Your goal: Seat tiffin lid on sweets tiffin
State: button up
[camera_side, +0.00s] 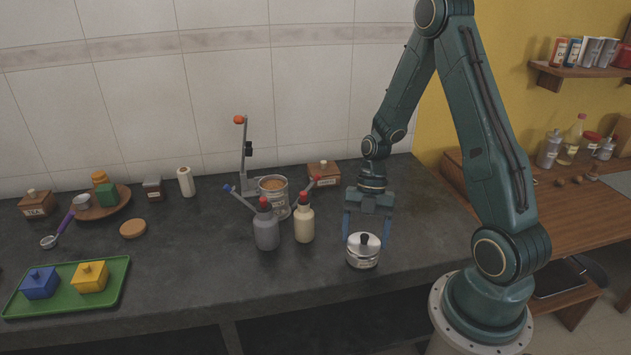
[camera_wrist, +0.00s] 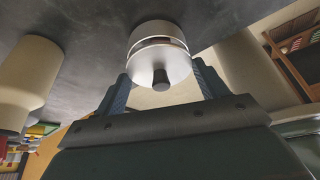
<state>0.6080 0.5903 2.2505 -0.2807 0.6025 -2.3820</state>
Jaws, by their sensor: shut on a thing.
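The sweets tiffin (camera_side: 362,260) is a short steel canister standing near the counter's front edge, upright. The steel tiffin lid (camera_side: 357,246), with a black knob, is at its top, between the fingers of my gripper (camera_side: 366,238). In the wrist view, the lid (camera_wrist: 150,71) is between my fingers (camera_wrist: 161,82), with its knob pointing toward my palm. The tiffin (camera_wrist: 157,29) is just beyond it, lined up with it. A dark slot shows between lid and body there; I cannot tell whether the lid touches the rim all round.
A cream bottle (camera_side: 304,223) and a grey bottle (camera_side: 266,231) with red tops stand left of the tiffin. Behind them are an open can (camera_side: 274,199) and a lever stand (camera_side: 244,160). A green tray (camera_side: 110,291) with blocks is far left. The counter between tray and bottles is clear.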

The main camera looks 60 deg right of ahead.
jog(key=shift+f, duration=0.45)
dwell(0.6)
jog(key=o, duration=1.1)
jog(key=shift+c, duration=0.2)
jog(key=shift+o, duration=0.2)
jog(key=shift+r, duration=0.15)
jog(key=shift+r, duration=2.85)
jog(key=shift+r, duration=0.1)
